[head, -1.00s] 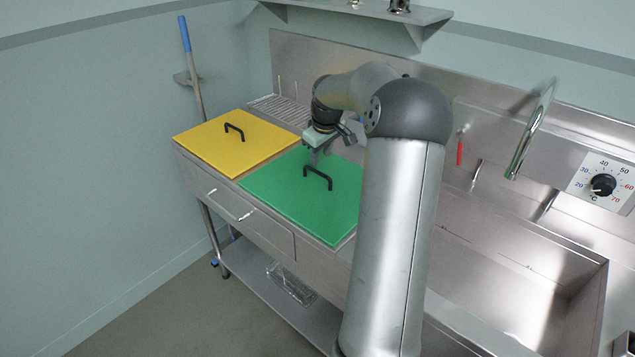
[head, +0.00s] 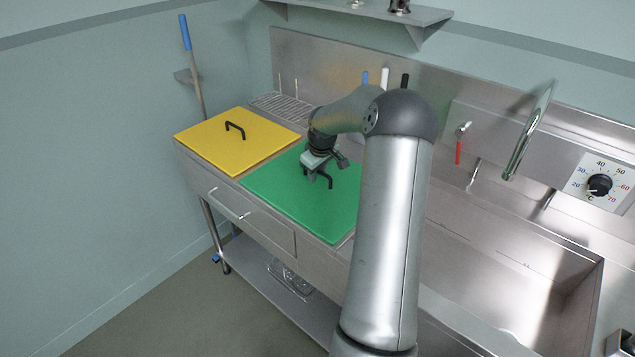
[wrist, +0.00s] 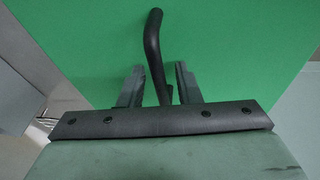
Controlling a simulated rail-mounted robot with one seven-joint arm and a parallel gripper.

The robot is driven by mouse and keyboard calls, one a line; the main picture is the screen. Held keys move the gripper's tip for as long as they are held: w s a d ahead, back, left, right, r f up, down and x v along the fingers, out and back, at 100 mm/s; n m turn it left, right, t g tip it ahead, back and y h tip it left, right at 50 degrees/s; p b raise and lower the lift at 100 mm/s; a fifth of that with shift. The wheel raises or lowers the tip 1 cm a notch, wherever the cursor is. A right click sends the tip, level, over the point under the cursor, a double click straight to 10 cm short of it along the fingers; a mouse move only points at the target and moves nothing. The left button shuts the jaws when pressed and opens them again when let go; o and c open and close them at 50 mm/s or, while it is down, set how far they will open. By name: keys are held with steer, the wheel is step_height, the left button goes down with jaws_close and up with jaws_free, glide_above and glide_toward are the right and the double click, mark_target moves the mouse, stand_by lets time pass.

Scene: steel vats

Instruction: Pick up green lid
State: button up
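The green lid (head: 297,207) lies flat on the steel counter, to the right of the yellow lid. It has a black bar handle (head: 330,180), which my arm's end partly hides in the head view. My gripper (head: 318,176) is over the lid, at its handle. In the wrist view the green lid (wrist: 235,40) fills most of the background. There the handle (wrist: 153,45) runs down between the two fingers of my gripper (wrist: 158,88). The fingers are apart, with a gap on each side of the handle. The near end of the handle is hidden behind the gripper body.
A yellow lid (head: 232,145) with a black handle lies to the left. A steel sink (head: 500,270) with a faucet (head: 525,140) is at the right. A wall shelf (head: 370,12) hangs above. Bottles or handles stand along the back behind my arm.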

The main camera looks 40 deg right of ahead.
jaws_close()
steer(key=shift+r, duration=0.15)
